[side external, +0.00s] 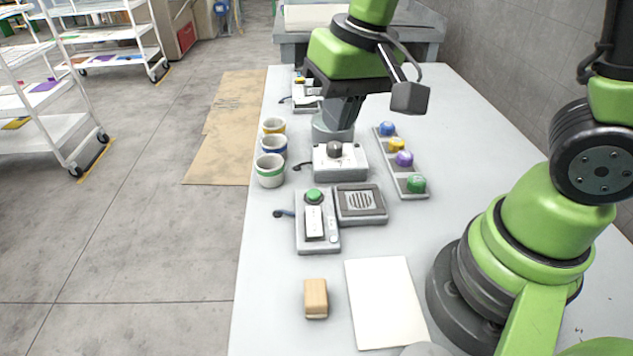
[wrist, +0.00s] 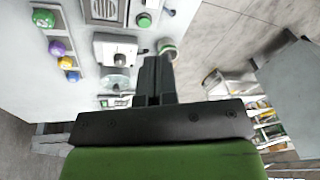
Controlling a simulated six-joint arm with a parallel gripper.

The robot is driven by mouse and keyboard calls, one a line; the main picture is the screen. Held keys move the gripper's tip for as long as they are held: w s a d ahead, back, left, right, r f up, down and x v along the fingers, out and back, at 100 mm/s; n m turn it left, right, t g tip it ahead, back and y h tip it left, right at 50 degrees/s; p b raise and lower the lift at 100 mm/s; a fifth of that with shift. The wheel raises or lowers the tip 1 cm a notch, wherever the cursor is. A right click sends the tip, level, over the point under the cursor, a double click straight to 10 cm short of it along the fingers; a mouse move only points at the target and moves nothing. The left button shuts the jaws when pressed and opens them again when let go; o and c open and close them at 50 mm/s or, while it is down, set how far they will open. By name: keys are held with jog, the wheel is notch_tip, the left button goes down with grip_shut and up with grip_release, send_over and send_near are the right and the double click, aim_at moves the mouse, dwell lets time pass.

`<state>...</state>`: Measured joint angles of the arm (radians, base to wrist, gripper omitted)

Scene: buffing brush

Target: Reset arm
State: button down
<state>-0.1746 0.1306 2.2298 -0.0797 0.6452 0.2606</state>
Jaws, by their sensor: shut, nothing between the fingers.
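My gripper (side external: 345,112) hangs pointing down over the middle of the table, close to a round grey drum (side external: 325,130) behind the box with the dark knob (side external: 338,162). I cannot tell the gap between them. In the wrist view my gripper (wrist: 155,62) shows its dark fingers together with nothing between them. A wooden block with a pale underside (side external: 316,298), perhaps the brush, lies at the near part of the table, left of a white sheet (side external: 385,305). The block is away from my gripper and out of the wrist view.
Cups with coloured bands (side external: 270,170) stand along the table's left edge. A rack with coloured knobs (side external: 403,158) lies to the right. A green-button unit (side external: 314,225) and a grilled box (side external: 361,204) sit in front. White trolleys (side external: 45,120) stand on the floor.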

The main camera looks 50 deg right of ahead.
jog(key=s+d+r+t, duration=0.1)
jog(key=s+r+t, duration=0.1)
jog(key=s+r, duration=0.3)
jog(key=s+d+r+t+y, duration=0.1)
jog(key=s+r+t, duration=0.1)
jog(key=s+r, duration=0.2)
jog(key=shift+s+d+r+t, duration=0.25)
jog(key=shift+s+r+t, duration=0.15)
jog(key=shift+s, duration=0.45)
